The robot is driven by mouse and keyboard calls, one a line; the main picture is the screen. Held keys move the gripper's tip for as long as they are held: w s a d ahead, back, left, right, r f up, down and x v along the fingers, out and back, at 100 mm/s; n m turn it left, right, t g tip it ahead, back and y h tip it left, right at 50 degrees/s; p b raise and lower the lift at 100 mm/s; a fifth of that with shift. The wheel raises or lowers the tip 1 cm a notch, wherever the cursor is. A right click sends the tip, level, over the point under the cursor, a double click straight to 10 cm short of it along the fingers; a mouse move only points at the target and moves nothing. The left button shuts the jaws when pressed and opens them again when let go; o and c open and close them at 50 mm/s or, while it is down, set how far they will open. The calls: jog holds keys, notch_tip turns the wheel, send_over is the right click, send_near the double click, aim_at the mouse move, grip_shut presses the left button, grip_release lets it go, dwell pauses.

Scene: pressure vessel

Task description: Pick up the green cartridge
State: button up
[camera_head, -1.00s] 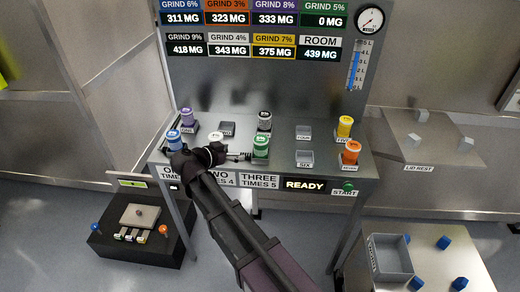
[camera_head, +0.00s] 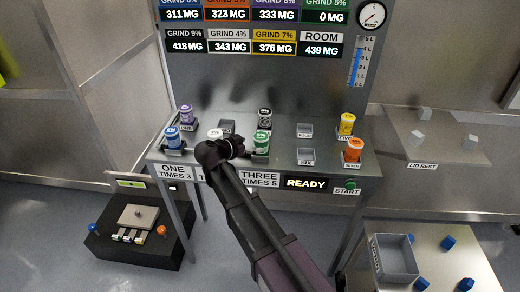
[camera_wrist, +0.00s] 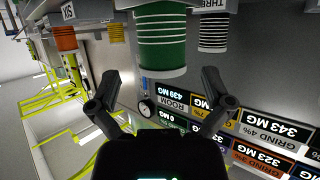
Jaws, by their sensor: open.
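The green cartridge (camera_head: 262,142) stands upright with a white top in a dark holder, in the front row of the metal bench. In the wrist view the green cartridge (camera_wrist: 162,38) appears large and upside down, just beyond and between the finger tips. My gripper (camera_wrist: 160,85) is open, with one finger on each side of the cartridge's line and nothing between them. In the head view my gripper (camera_head: 243,150) is just left of the green cartridge; its fingers are small and partly hidden there, and I cannot tell whether they touch it.
A black-and-white cartridge (camera_head: 264,117) stands behind the green one. A white-topped cartridge (camera_head: 215,134) is left, partly behind my arm. Blue (camera_head: 172,137), purple (camera_head: 186,114), yellow (camera_head: 346,124) and orange (camera_head: 353,150) cartridges stand farther out. Empty holder six (camera_head: 306,156) is right.

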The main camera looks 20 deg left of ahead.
aim_at(266, 134)
jog(key=shift+w+d+f, duration=0.1)
jog(key=shift+w, duration=0.1)
jog(key=shift+b+x, duration=0.9)
jog(key=shift+x, duration=1.7)
jog(key=c, duration=1.3)
jog(key=shift+o, duration=0.2)
jog(key=shift+r, duration=0.3)
notch_tip(266, 134, up, 3)
jog(key=p, duration=0.3)
jog(key=shift+s+r+p, duration=0.25)
jog(key=shift+s+p, duration=0.05)
jog(key=shift+p, duration=0.2)
jog(key=s+a+r+p, duration=0.1)
jog(key=s, duration=1.4)
jog(key=shift+a, duration=0.35)
jog(key=shift+s, duration=0.15)
